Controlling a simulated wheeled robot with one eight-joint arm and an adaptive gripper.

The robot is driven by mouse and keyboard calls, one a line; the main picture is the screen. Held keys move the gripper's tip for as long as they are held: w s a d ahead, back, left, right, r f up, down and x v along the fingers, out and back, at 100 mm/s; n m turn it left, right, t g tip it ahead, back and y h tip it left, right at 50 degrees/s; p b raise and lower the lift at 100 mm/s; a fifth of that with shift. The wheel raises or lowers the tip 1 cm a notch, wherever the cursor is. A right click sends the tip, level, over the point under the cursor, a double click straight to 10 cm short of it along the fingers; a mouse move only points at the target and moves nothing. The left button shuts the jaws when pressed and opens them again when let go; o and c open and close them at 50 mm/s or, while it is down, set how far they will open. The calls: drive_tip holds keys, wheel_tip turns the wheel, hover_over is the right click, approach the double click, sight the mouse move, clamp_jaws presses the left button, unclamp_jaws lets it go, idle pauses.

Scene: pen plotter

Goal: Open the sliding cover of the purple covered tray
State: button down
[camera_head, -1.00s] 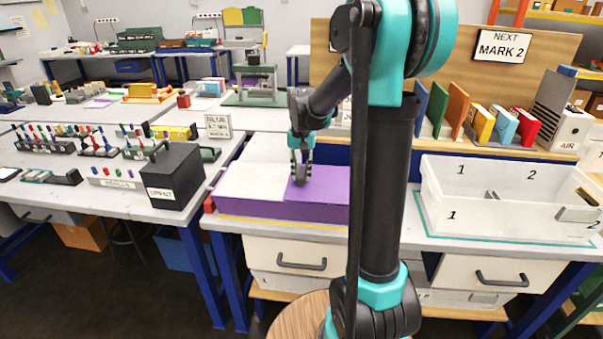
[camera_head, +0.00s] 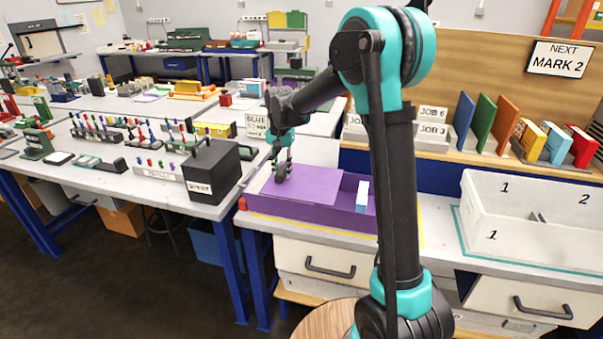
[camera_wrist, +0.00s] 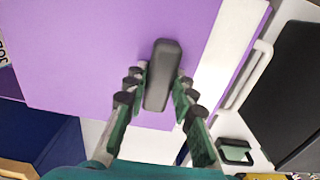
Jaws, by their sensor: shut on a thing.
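The purple covered tray (camera_head: 300,221) lies on the white bench in front of my arm. Its flat purple cover (camera_head: 315,184) lies over the left part of the tray. The right part is open and shows a purple inside with a small white and pale blue block (camera_head: 362,196). My gripper (camera_head: 283,172) is at the cover's left end. In the wrist view the fingers of my gripper (camera_wrist: 160,82) are on both sides of the dark grey handle (camera_wrist: 164,62) on the cover (camera_wrist: 90,50) and are shut on it.
A black box (camera_head: 212,172) stands on the bench to the left. A white numbered bin (camera_head: 520,235) stands to the right. Labelled job bins (camera_head: 432,130) and coloured upright boards (camera_head: 485,120) are behind. My arm hides part of the bench right of the tray.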

drive_tip(key=shift+w+a, duration=0.25)
drive_tip(key=shift+a, duration=0.45)
drive_tip(key=shift+w+a, duration=0.2)
drive_tip(key=shift+a, duration=0.5)
drive_tip(key=c, duration=1.2)
unclamp_jaws()
wheel_tip(320, 180, up, 12)
drive_tip(key=shift+r, duration=0.1)
